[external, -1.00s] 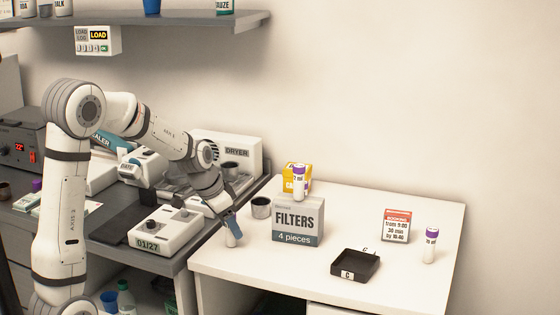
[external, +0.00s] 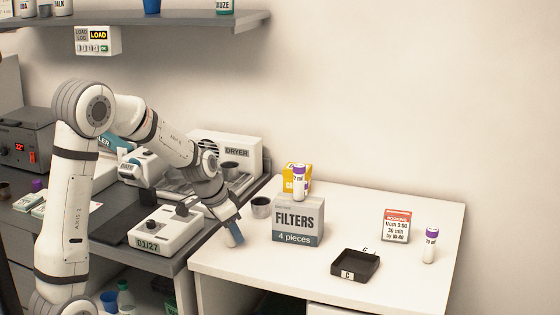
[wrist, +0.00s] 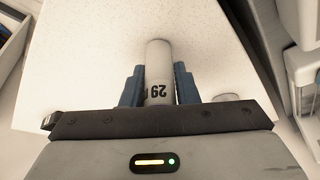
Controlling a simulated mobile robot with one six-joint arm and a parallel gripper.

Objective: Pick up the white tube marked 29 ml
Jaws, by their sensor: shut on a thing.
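The white tube marked 29 (wrist: 158,62) stands between the blue fingers of my gripper (wrist: 160,88) in the wrist view. The dark print on it appears upside down, and the rest of the marking is partly hidden. My gripper is shut on this tube. In the external view my gripper (external: 237,232) is low at the left part of the white table, and part of the white tube (external: 229,239) shows beside the blue finger. I cannot tell whether the tube touches the tabletop.
The FILTERS box (external: 298,220) with a purple-capped tube (external: 299,184) stands right of my gripper. A dark cup (external: 261,207) is behind it. A black tray (external: 355,266), a booking sign (external: 396,226) and another purple-capped tube (external: 431,246) are farther right. The dated device (external: 166,231) is close on the left.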

